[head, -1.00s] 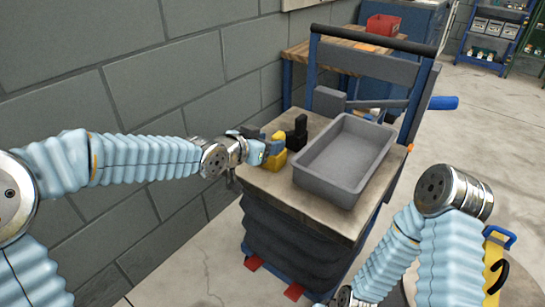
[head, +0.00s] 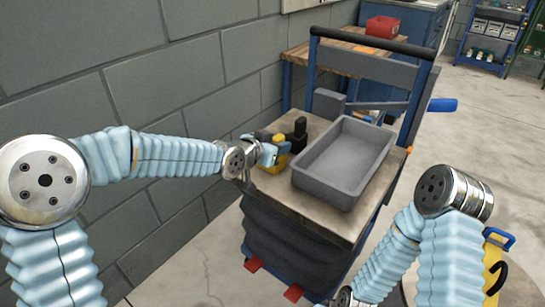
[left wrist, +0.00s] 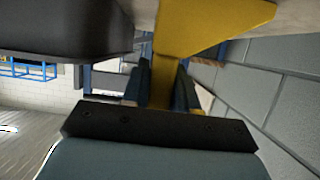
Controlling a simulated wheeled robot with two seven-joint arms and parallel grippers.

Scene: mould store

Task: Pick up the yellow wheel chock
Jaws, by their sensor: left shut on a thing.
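The yellow wheel chock (head: 281,161) is at the left part of the wooden top of the lift cart, beside the grey tray, in the head view. My left gripper (head: 273,149) reaches it from the left and partly hides it. In the left wrist view the chock (left wrist: 215,32) shows a wide yellow end and a narrow part running between the two fingers (left wrist: 164,88), which are shut on it. I cannot tell whether it still touches the top. My right arm shows at the lower right, but its gripper is out of view.
The grey tray (head: 312,183) stands close right of the chock. A black upright object (head: 298,135) is just behind the chock. The cart's push handle (head: 372,39) rises at the back. The block wall (head: 140,75) lies along the left. A red bin (head: 383,27) sits on a bench behind.

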